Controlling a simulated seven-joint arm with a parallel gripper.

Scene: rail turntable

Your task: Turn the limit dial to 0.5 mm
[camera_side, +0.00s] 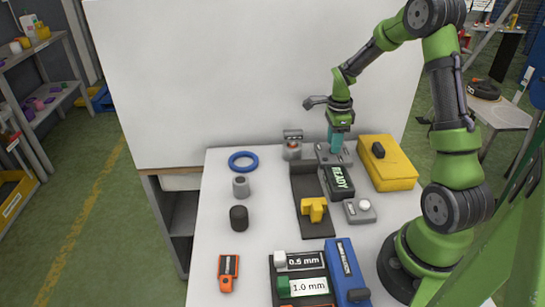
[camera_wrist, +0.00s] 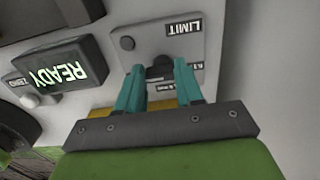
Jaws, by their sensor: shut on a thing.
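The limit dial is a dark knob (camera_wrist: 160,67) on a grey panel marked LIMIT (camera_wrist: 158,30) in the wrist view. Small labels sit beside and below the knob; one seems to read 0.5 mm, the other is too small to read. My gripper (camera_wrist: 161,76) has its two teal fingers shut on the knob, one on each side. The knob's pointer cannot be made out. In the side view my gripper (camera_side: 335,148) points straight down at the grey panel behind the READY display (camera_side: 339,182), and its fingers hide the dial.
A yellow box (camera_side: 398,172) stands close right of the panel. A dark rail (camera_side: 304,184) with a yellow part (camera_side: 314,208) lies to the left. Trays labelled 0.5 mm (camera_side: 303,262) and 1.0 mm (camera_side: 308,287) are in front.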

